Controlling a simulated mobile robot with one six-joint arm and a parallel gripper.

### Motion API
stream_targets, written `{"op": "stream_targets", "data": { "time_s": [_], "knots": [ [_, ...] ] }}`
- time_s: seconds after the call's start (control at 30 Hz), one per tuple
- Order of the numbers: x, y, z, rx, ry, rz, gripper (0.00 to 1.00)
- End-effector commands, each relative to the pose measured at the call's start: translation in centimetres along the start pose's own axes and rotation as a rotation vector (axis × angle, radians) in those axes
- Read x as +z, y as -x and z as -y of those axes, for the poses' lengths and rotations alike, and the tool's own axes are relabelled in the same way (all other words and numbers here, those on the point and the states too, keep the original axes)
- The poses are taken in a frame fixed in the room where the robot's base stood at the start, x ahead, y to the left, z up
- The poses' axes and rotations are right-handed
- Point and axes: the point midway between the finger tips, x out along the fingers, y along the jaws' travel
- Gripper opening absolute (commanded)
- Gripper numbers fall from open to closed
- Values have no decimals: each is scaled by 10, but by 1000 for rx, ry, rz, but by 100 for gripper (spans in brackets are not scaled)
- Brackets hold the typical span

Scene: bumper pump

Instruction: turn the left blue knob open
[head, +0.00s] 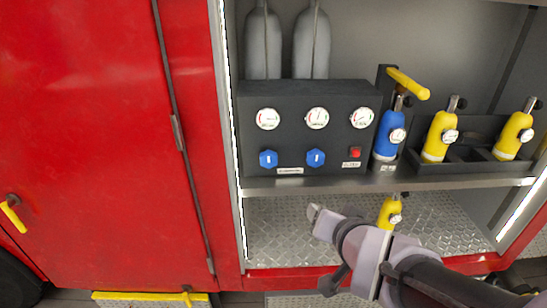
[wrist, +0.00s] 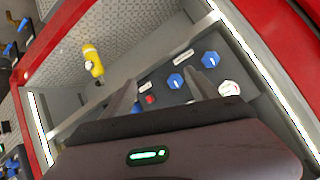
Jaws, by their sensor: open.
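The left blue knob (head: 268,158) is on the front of a dark panel (head: 215,0), under the left gauge. It carries a short upright white mark. In the wrist view the left knob (wrist: 210,59) shows just right of the right finger. The right blue knob (head: 316,158) also shows in the wrist view (wrist: 175,81), between the fingers in the picture. My gripper (head: 320,214) is below the shelf edge in the head view, apart from both knobs. In the wrist view my gripper (wrist: 162,77) has its fingers spread with nothing held. The far finger is hidden in the head view.
Three gauges (head: 317,118) and a red switch (head: 356,153) share the panel. A blue bottle (head: 387,135) and yellow bottles (head: 439,137) stand to the right. A metal shelf edge (head: 300,186) lies between gripper and panel. A red door (head: 90,130) is left.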

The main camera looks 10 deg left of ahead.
Motion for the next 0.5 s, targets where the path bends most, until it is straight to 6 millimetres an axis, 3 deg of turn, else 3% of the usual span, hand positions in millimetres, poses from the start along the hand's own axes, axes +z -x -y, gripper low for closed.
{"op": "stream_targets", "data": {
  "time_s": [0.03,0.1,0.2,0.33,0.5],
  "knots": [
    [0,-28,13,-12,50,-63,70],
    [-5,-60,32,-28,137,-198,70],
    [2,-87,61,-54,282,-374,70],
    [22,-97,92,-94,449,-526,70],
    [31,-100,109,-122,535,-599,70]
  ]
}}
